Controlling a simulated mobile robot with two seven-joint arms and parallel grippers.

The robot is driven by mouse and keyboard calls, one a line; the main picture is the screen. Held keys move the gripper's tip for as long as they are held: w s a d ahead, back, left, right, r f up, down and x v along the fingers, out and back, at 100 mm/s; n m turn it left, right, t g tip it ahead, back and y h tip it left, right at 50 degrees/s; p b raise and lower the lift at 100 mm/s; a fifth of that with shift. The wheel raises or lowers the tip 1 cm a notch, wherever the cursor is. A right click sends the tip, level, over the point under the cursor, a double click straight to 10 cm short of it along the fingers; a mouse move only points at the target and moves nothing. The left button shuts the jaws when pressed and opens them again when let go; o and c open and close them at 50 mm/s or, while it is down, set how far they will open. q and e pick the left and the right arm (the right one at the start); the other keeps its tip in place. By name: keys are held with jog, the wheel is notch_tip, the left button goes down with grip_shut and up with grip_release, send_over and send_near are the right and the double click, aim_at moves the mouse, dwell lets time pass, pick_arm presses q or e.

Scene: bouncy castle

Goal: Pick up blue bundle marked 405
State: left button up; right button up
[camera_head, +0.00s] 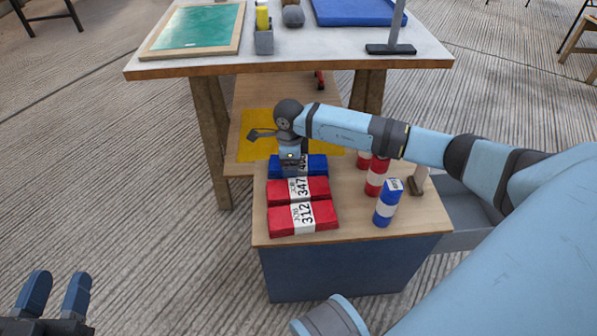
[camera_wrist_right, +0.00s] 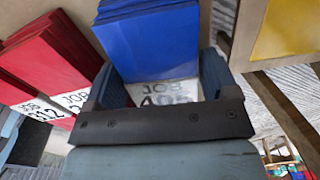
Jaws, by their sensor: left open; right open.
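The blue bundle marked 405 (camera_head: 317,166) lies at the far end of a row on a low wooden-topped cabinet, its white label partly hidden by my right gripper. In the right wrist view the bundle (camera_wrist_right: 150,40) shows its blue face and a "JOB 405" label, partly covered by the gripper's palm. My right gripper (camera_wrist_right: 160,82) is open, with one finger on either side of the bundle's label; I cannot tell whether they touch it. It also shows from above in the head view (camera_head: 289,168). My left gripper (camera_head: 57,292) is open and empty at the lower left, far from the bundle.
Red bundles marked 347 (camera_head: 283,192) and 312 (camera_head: 276,221) lie beside the blue one. A blue cylinder (camera_head: 384,214) and red cylinders (camera_head: 375,178) stand to the right on the cabinet top (camera_head: 350,229). A taller worktable (camera_head: 300,50) stands behind.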

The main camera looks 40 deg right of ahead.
jog(key=shift+f, duration=0.15)
jog(key=c, duration=0.6)
jog(key=shift+c, duration=0.2)
